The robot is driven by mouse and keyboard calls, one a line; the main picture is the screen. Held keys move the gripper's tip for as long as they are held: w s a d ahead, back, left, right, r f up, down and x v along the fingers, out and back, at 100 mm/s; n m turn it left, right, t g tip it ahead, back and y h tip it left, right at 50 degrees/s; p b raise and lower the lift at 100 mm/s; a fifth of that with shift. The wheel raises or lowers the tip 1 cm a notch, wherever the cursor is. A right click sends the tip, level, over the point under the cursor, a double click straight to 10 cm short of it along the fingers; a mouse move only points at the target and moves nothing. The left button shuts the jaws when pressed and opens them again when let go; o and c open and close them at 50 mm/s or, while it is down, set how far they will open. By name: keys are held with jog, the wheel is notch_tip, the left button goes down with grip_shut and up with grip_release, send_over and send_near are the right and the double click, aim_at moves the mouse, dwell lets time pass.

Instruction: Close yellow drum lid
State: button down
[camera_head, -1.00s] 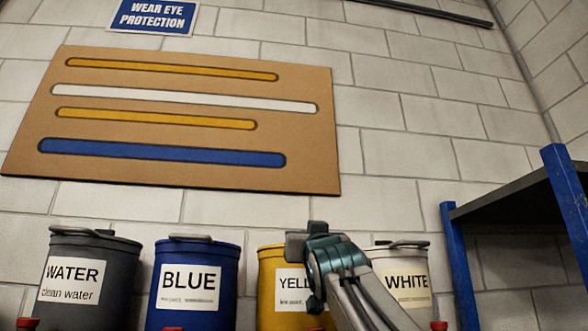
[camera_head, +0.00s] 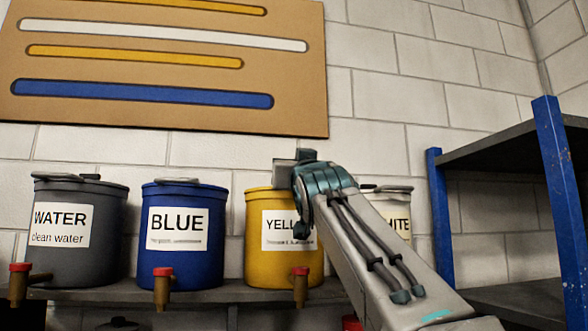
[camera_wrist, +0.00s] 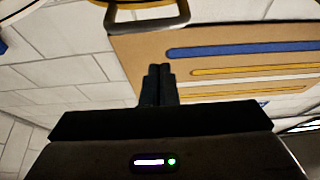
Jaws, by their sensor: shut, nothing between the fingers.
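The yellow drum (camera_head: 283,271) stands on a shelf between the blue drum and the white one. Its label is partly covered by my arm. Its top rim shows at the left, but my arm's end hides much of the top, so I cannot tell how its lid sits. My gripper is at the end of the arm, above the yellow drum in the head view. In the wrist view my gripper (camera_wrist: 160,75) has its dark fingers together with nothing between them. A metal loop handle (camera_wrist: 148,24) shows beyond the fingertips; I cannot tell what it belongs to.
A grey water drum (camera_head: 72,262) and a blue drum (camera_head: 182,270) stand to the left, the white drum (camera_head: 398,223) behind my arm. Red-handled taps (camera_head: 162,285) stick out in front. A blue-posted rack (camera_head: 562,190) stands at the right. A striped board (camera_head: 290,112) hangs above.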

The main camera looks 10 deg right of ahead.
jog(key=s+f+b, duration=0.4)
jog(key=s+f, duration=0.1)
jog(key=f, duration=0.1)
jog(key=shift+s+f+b, duration=0.2)
jog(key=shift+s+b, duration=0.05)
jog(key=shift+b, duration=0.1)
